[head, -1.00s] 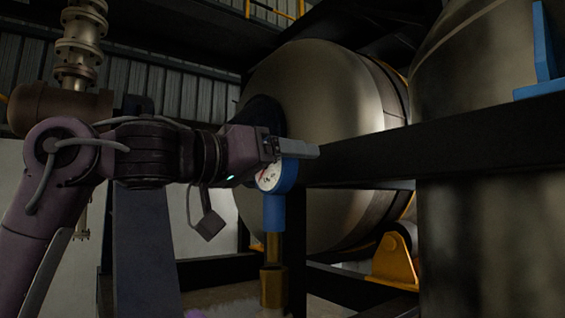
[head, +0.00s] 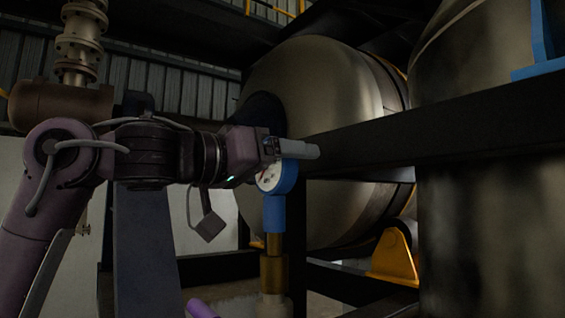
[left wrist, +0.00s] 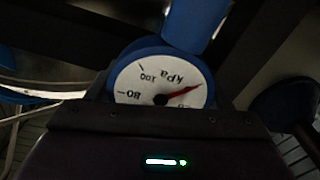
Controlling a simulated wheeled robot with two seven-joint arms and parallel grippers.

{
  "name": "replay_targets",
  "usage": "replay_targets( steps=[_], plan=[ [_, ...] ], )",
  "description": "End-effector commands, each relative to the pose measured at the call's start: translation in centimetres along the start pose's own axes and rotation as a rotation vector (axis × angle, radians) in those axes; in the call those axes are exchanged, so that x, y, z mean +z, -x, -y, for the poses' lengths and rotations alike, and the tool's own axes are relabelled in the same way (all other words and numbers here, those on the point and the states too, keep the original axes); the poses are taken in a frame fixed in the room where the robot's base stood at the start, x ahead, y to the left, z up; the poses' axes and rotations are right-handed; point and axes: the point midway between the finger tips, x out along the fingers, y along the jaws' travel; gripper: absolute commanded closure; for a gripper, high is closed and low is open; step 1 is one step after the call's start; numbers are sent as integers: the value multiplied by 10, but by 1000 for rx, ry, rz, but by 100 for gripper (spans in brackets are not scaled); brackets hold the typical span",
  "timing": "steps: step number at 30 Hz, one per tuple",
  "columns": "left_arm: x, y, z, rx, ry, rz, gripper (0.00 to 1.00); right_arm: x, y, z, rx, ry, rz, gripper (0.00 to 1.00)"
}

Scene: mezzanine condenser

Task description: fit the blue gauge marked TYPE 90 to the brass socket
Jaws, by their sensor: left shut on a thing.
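The blue gauge (head: 275,200) is upright in the head view, its white dial partly covered by my left gripper. My left gripper (head: 292,149) is shut on the gauge at its top. In the left wrist view the gauge's dial (left wrist: 142,88) appears upside down, with a red needle and "kPa"; no TYPE marking is readable. A brass stem (head: 274,243) hangs below the blue neck and meets the wider brass socket (head: 273,275) in the picture. I cannot tell whether the stem's end is inside it or in front.
A pale pipe (head: 272,306) runs below the socket. A dark beam (head: 450,132) crosses to the right, close to the gripper, and a dark post stands just behind the gauge. A large metal tank (head: 330,110) stands behind, another vessel (head: 480,240) at right.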

Motion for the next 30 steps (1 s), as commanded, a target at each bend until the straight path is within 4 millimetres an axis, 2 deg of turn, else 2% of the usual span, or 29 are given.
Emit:
replay_targets(
  steps=[30],
  plan=[
    [25, 1, 7, 0, 1, -3, 60, 3, -22, -2, 3, 0, 1, 53]
  ],
)
